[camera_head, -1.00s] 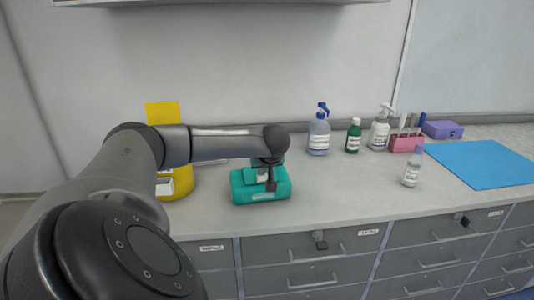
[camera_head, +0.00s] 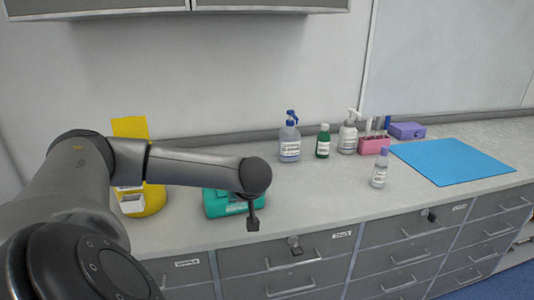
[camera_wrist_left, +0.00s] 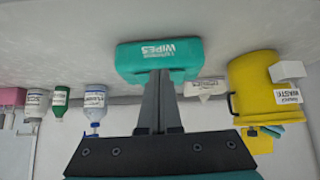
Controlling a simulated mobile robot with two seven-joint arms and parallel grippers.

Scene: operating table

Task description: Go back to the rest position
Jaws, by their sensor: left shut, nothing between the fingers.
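My left arm comes in from the left in the head view, and its gripper (camera_head: 253,222) points down in front of the teal wipes pack (camera_head: 222,204). The gripper is shut with nothing in it. In the left wrist view the shut fingers (camera_wrist_left: 158,78) point toward the wipes pack (camera_wrist_left: 158,58), which lies on the counter. Whether they touch it cannot be told from the wrist view; in the head view the fingers appear in front of the counter edge. My right gripper is not in view.
A yellow waste bin (camera_head: 153,198) stands left of the wipes. A blue-pump bottle (camera_head: 289,142), green bottle (camera_head: 323,142), white pump bottle (camera_head: 348,136), pink tube rack (camera_head: 373,145), purple box (camera_head: 407,130) and small bottle (camera_head: 379,172) stand right. A blue mat (camera_head: 450,163) lies far right.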

